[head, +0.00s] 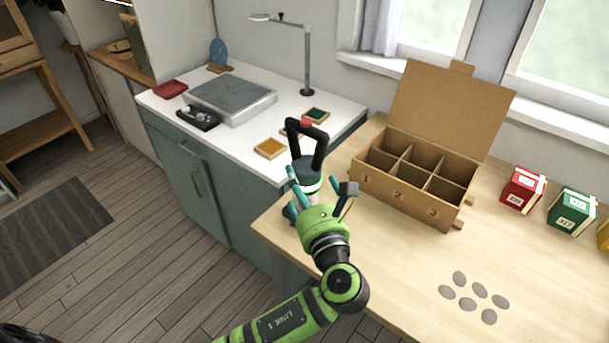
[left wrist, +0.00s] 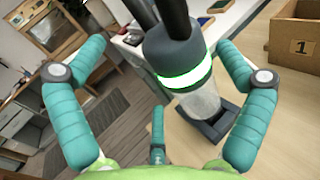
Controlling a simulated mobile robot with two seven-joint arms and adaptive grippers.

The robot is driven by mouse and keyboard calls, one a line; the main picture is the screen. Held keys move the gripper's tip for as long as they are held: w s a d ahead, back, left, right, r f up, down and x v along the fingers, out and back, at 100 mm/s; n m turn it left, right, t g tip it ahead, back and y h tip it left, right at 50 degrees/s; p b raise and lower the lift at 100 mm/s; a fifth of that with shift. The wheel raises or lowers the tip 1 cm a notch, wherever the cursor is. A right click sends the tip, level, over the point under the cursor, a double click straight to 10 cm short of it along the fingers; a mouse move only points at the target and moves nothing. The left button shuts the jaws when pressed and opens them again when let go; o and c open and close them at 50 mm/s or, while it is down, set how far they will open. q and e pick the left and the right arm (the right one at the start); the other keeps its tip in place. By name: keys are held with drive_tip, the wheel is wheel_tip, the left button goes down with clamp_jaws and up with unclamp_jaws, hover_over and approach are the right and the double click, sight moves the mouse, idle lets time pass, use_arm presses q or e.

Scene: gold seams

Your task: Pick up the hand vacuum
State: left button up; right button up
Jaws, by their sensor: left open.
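The hand vacuum (head: 306,166) stands upright near the left corner of the wooden table, with a black loop handle, a red spot on top and a dark green body. In the left wrist view the hand vacuum (left wrist: 180,62) shows a lit green-white band and a clear lower part in a dark square base (left wrist: 213,126). My left gripper (head: 320,190) is at the vacuum, on its near side. In the left wrist view its teal fingers (left wrist: 158,100) are spread wide, with the vacuum beyond and between them, not clamped. My right gripper is out of view.
An open cardboard box (head: 415,180) with numbered compartments stands right of the vacuum. Several grey discs (head: 468,304) lie on the wooden table (head: 400,265). Red (head: 523,189) and green (head: 572,210) boxes stand at the right. A white counter (head: 245,140) with a lamp (head: 307,60) lies behind.

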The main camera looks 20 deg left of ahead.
sight(304, 180)
use_arm(q)
drive_tip(key=x, duration=0.4)
drive_tip(key=shift+w+d+f+p, duration=0.1)
drive_tip(key=shift+d+f+p, duration=0.05)
drive_tip(key=shift+p, duration=0.15)
drive_tip(key=shift+w, duration=0.3)
drive_tip(key=shift+a+f, duration=0.1)
drive_tip(key=shift+a, duration=0.15)
drive_tip(key=shift+w, duration=0.1)
drive_tip(key=c, duration=1.2)
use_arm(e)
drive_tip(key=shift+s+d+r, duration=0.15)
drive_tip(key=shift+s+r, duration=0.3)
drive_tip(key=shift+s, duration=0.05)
